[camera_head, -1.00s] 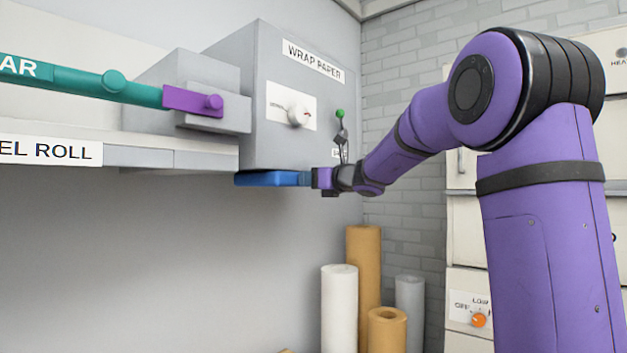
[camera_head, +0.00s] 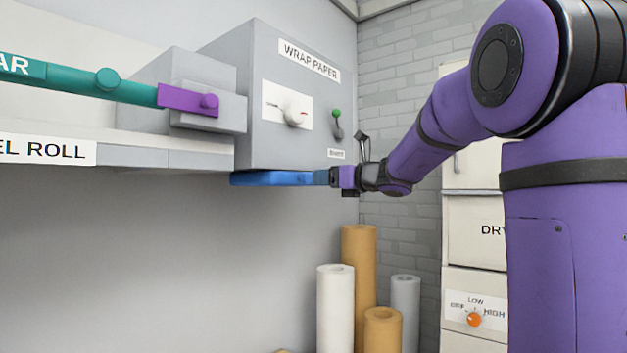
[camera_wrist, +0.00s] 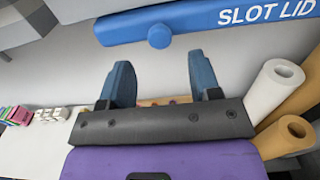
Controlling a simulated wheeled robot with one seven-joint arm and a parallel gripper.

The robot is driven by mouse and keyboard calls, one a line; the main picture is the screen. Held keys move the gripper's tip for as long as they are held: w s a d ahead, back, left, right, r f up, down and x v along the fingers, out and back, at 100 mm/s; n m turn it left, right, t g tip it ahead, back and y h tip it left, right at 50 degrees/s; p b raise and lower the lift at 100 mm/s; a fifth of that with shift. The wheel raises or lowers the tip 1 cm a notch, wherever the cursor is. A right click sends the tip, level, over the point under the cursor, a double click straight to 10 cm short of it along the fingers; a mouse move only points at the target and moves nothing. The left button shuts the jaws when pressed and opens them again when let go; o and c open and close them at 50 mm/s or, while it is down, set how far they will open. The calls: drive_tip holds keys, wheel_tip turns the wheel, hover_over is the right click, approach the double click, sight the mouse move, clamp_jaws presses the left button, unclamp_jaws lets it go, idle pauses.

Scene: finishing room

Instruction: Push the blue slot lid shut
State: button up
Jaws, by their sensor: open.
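The blue slot lid (camera_head: 262,179) juts out flat under the grey wrap paper box (camera_head: 240,125) in the head view. In the wrist view the lid (camera_wrist: 205,22) crosses the top of the picture, with "SLOT LID" in white and a round blue knob (camera_wrist: 159,36) on its edge. My gripper (camera_head: 322,178) is at the right end of the lid in the head view. In the wrist view my gripper (camera_wrist: 157,80) is open and empty, its two blue fingers apart and pointing toward the lid. A gap shows between the fingertips and the lid there.
Paper rolls, white (camera_head: 335,310) and tan (camera_head: 359,265), stand below and to the right of the lid. A green-knobbed lever (camera_head: 337,122) and a dial (camera_head: 296,112) are on the box. A teal bar (camera_head: 80,82) with a purple end is at left.

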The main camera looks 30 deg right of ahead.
drive_tip(key=shift+v, duration=1.7)
drive_tip(key=shift+a, duration=0.1)
drive_tip(key=s+a+f+n+g, duration=0.4)
drive_tip(key=s+a+f+n, duration=0.2)
drive_tip(key=s+a+n, duration=0.25)
drive_tip(key=s+a+f+n+g, duration=0.5)
drive_tip(key=s+a+f+n, duration=0.15)
drive_tip(key=a+n, duration=0.2)
drive_tip(key=s+f+n+g+h, duration=0.1)
drive_tip(key=s+f+n+h, duration=0.2)
drive_tip(key=s+f+n, duration=0.2)
drive_tip(key=s+f+n+g+h, duration=0.1)
drive_tip(key=s+f+n+h, duration=0.2)
drive_tip(key=s+n, duration=0.7)
drive_tip(key=shift+s+d+f+g, duration=0.25)
drive_tip(key=shift+s+f+g, duration=0.2)
drive_tip(key=shift+f, duration=0.9)
